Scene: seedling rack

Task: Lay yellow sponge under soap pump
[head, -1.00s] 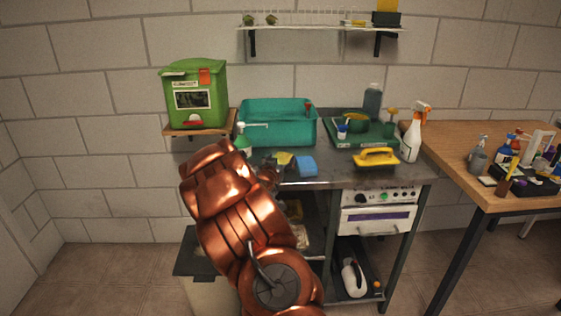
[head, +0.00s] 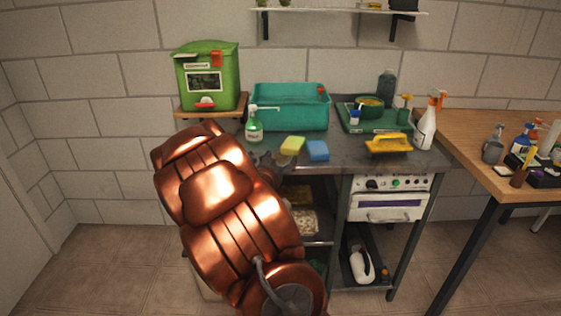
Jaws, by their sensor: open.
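The soap pump (head: 254,129), a green bottle with a white label and white pump head, stands upright on the left of the grey counter in front of the teal basin. The yellow sponge (head: 292,145), yellow-green on top, lies on the counter right of the pump and apart from it. My gripper (head: 267,160) is open at the counter's front edge, between pump and sponge and nearer the camera. My copper arm hides part of it, and I cannot tell whether a finger touches the sponge.
A blue sponge (head: 318,151) lies just right of the yellow one. The teal basin (head: 290,108) and a green tray (head: 375,123) fill the back. Bare counter shows between blue sponge and brush.

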